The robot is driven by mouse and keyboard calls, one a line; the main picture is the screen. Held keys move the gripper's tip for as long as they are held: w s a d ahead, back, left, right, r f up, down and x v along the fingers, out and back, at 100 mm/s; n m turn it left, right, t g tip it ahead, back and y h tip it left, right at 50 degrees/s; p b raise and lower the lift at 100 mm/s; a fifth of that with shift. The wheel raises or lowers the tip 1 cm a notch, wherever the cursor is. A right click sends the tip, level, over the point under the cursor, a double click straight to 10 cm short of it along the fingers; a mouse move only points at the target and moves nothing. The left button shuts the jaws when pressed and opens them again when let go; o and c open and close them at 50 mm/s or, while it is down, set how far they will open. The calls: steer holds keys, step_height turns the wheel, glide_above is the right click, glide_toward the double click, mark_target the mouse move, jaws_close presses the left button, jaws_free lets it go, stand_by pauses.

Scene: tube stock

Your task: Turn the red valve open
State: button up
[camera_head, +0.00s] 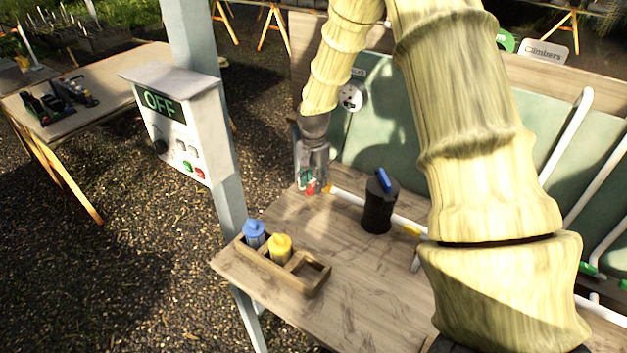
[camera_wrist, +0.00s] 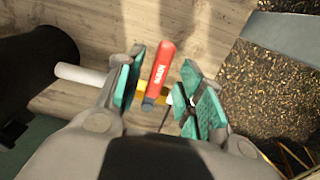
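The red valve handle (camera_wrist: 161,66) has white lettering and a dark lower end, and it lies over a white pipe (camera_wrist: 80,75) with a yellow fitting. It also shows as a small red spot (camera_head: 311,187) at the far left of the workbench in the head view. My gripper (camera_wrist: 162,80) is open, pointing down at the bench, with its teal-padded fingers on either side of the red handle. The valve body is mostly hidden under the handle and fingers.
A post carries a box reading OFF (camera_head: 160,104). Green panels with white pipes stand behind.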

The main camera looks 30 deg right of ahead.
steer(key=shift+f, duration=0.4)
steer(key=shift+c, duration=0.5)
jaws_close()
